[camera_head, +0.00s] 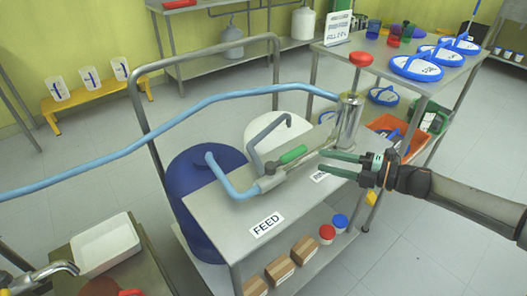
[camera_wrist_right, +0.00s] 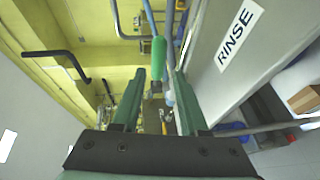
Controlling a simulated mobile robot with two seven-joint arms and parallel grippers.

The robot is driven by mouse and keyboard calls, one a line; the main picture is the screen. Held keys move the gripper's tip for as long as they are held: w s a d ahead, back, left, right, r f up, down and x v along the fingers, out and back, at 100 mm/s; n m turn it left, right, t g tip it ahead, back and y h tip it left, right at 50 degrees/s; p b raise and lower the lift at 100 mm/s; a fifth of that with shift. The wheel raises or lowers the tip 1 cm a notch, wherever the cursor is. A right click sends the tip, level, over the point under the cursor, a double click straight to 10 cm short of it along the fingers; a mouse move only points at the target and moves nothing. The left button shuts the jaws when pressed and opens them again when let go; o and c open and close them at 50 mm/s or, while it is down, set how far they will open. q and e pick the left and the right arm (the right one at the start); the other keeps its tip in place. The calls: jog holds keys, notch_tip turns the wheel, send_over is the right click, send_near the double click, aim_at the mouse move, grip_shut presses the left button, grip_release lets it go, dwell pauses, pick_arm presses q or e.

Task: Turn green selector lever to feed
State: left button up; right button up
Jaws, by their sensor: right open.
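The green selector lever (camera_head: 293,155) sits on a valve (camera_head: 270,181) on top of the grey metal cart (camera_head: 225,215). Its green handle points to the right and back, away from the FEED label (camera_head: 266,224) at the front edge. A RINSE label (camera_head: 320,176) lies near the right edge, partly behind my right gripper. My right gripper (camera_head: 322,161) is open and empty, its fingers pointing left, just right of the handle's end. In the right wrist view the green handle (camera_wrist_right: 158,55) appears between and beyond the fingertips (camera_wrist_right: 160,76). My left gripper is out of view.
Blue and grey pipes (camera_head: 170,140) rise from the valve area. A metal cylinder with a red knob (camera_head: 361,59) stands behind my right gripper. A blue drum (camera_head: 205,200) is left of the cart. Boxes (camera_head: 280,268) stand on the lower shelf. Bare cart top lies around FEED.

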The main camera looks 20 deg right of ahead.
aim_at(287, 159)
jog(key=shift+w+r, duration=0.1)
jog(key=shift+w, duration=0.05)
jog(key=shift+w+a, duration=0.3)
jog(key=shift+a, duration=0.1)
jog(key=x, duration=1.1)
grip_shut()
dwell(1.0)
